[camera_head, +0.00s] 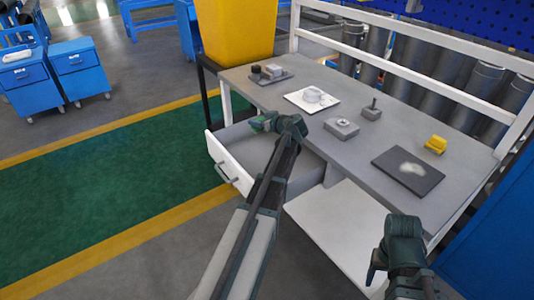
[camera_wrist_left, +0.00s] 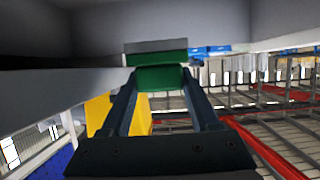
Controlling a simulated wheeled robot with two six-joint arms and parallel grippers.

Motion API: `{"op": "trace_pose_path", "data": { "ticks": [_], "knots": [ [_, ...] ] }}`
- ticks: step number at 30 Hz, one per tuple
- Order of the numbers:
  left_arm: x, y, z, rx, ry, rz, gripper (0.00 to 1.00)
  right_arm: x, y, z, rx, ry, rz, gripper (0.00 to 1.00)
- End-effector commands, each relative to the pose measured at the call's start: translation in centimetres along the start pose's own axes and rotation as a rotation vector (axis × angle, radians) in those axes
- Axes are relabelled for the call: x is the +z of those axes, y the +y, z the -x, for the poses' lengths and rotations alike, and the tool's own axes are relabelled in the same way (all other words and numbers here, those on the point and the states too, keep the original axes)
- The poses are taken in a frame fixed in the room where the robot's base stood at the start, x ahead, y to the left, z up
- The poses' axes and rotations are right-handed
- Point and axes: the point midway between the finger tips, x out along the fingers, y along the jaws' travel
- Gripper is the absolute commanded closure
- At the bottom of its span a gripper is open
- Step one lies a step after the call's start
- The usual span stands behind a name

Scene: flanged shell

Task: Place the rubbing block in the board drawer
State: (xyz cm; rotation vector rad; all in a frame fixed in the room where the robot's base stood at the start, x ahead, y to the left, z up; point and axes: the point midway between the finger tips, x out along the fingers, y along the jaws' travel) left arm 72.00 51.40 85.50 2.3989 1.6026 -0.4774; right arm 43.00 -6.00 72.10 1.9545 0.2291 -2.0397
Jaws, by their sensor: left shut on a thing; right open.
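The rubbing block, green with a grey layer, is between my left gripper's fingers in the left wrist view (camera_wrist_left: 160,78). In the head view a small green part of the block (camera_head: 258,124) shows at the end of my left arm. My left gripper (camera_head: 265,122) is shut on it, over the far part of the open drawer (camera_head: 222,160). The height above the drawer floor is hard to judge. The drawer has a white front with a dark handle and a grey inside, partly hidden by my arm. My right gripper (camera_head: 375,268) is open and empty, low at the right, beside the white lower shelf.
The grey workbench (camera_head: 335,150) holds a white plate with a part (camera_head: 312,97), grey blocks (camera_head: 341,128), a dark board with a pale patch (camera_head: 408,170) and a yellow object (camera_head: 436,145). A yellow bin (camera_head: 235,32) stands behind the drawer. The green floor lane at left is clear.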

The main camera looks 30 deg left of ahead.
Motion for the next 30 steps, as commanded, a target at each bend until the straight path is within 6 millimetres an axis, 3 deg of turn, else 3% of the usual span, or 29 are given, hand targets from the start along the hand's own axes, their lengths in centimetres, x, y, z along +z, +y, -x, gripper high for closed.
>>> {"op": "trace_pose_path", "data": {
  "ticks": [10,20,30],
  "knots": [
    [5.0,0.0,-2.1,0.000,0.000,0.000,0.99,-0.3,-0.5,-5.4,0.000,0.000,0.000,0.38],
    [5.7,0.0,-2.4,0.000,0.000,0.000,0.99,-0.4,-0.6,-6.1,0.000,0.000,0.000,0.38],
    [9.0,0.0,-3.7,0.000,0.000,0.000,0.99,-0.6,-0.9,-9.7,0.000,0.000,0.000,0.38]
  ]
}}
